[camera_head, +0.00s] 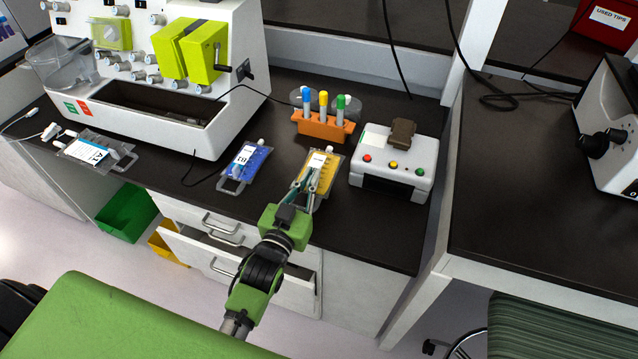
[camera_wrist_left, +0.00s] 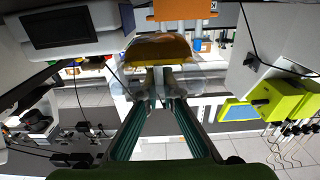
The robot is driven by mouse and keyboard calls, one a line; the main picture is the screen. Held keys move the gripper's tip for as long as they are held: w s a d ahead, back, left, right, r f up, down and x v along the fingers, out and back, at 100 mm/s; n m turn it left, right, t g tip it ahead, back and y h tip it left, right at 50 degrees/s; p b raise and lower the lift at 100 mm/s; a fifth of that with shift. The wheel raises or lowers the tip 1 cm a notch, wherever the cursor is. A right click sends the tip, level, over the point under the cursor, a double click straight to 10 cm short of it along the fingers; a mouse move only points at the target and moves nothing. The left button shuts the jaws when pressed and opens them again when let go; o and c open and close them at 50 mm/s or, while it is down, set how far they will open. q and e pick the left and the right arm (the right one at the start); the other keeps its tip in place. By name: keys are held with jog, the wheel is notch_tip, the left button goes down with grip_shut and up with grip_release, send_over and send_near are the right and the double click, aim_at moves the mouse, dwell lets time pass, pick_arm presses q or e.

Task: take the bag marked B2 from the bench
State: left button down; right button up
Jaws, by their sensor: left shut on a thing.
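A clear bag of yellow fluid (camera_head: 329,168) is at the front of the dark bench, right of the blue bag. Its white label is partly behind my fingers, and I cannot read it. My left gripper (camera_head: 316,181) reaches over the bench edge and is shut on this yellow bag. In the left wrist view the fingertips (camera_wrist_left: 163,88) pinch the bag's clear end, with the yellow fluid (camera_wrist_left: 155,48) beyond them. I cannot tell whether the bag is clear of the bench. My right gripper is not in view.
A blue bag (camera_head: 243,163) and a bag marked A1 (camera_head: 95,150) lie to the left. An orange tube rack (camera_head: 322,127) stands behind the yellow bag. A white device (camera_head: 394,165) with coloured buttons is close on its right. The white processor (camera_head: 150,90) stands at the back left.

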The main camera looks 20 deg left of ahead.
pick_arm(q)
jog(key=s+a+r, duration=0.7)
jog(key=s+a, duration=0.1)
jog(key=shift+s+b, duration=0.2)
jog(key=shift+b, duration=0.1)
